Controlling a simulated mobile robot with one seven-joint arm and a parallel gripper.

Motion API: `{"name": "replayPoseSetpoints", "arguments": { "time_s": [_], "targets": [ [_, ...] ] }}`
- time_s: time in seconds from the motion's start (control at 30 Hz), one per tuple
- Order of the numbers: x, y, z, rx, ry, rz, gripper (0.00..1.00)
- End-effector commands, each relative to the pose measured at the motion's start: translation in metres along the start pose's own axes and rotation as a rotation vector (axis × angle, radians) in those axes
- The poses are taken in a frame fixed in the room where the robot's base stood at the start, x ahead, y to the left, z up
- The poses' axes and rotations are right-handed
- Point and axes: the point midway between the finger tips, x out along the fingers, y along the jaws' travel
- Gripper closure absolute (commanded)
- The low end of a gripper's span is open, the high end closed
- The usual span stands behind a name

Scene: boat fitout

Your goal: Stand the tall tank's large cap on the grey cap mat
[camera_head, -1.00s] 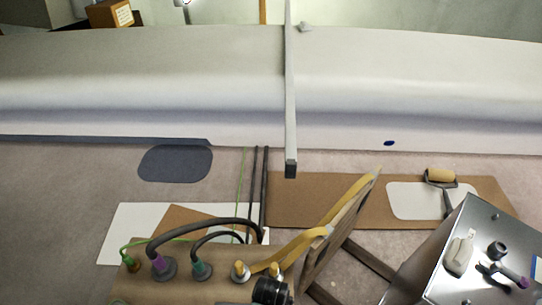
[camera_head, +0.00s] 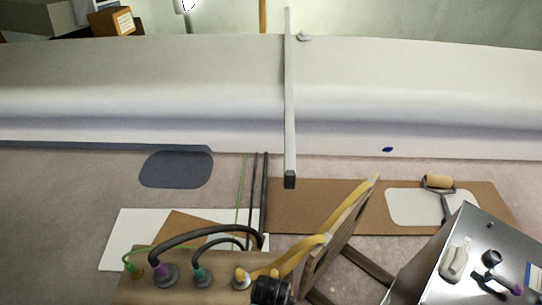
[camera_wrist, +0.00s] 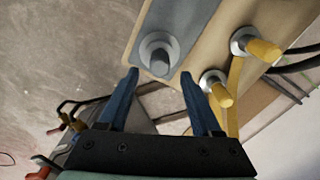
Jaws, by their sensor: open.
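My gripper (camera_wrist: 157,90) is open in the wrist view, its two blue fingers apart with nothing between the tips. Just beyond them, a round light-grey flanged piece with a darker grey knob (camera_wrist: 159,55) stands on a flat grey strip (camera_wrist: 189,20) on a tan board. I cannot tell for sure whether this piece is the large cap, or the strip the cap mat. The fingers do not appear to touch it. The tall tank cannot be clearly made out. In the head view my gripper is not visible.
Two yellow-handled fittings (camera_wrist: 258,46) stand right of the grey piece. The tan board (camera_head: 205,287) carries dark and yellow hoses. A metal box (camera_head: 440,250) with small parts stands at right. A dark grey patch (camera_head: 176,169) lies on the floor at left, with bare floor around it.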

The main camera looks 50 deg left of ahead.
Motion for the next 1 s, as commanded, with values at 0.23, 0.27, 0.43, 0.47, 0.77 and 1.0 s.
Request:
{"name": "replayPoseSetpoints", "arguments": {
  "time_s": [0.23, 0.27, 0.43, 0.47, 0.77, 1.0],
  "targets": [
    [-0.052, 0.000, 0.000, 0.000, 0.001, 0.000, 0.34],
    [-0.056, 0.000, 0.000, 0.000, 0.000, 0.000, 0.34],
    [-0.067, 0.001, 0.000, 0.000, -0.001, 0.002, 0.34],
    [-0.068, 0.001, 0.000, 0.000, -0.001, 0.002, 0.34],
    [-0.073, -0.006, -0.007, -0.002, 0.017, -0.022, 0.34],
    [-0.180, -0.071, -0.116, -0.049, 0.333, -0.337, 0.34]
  ]
}}
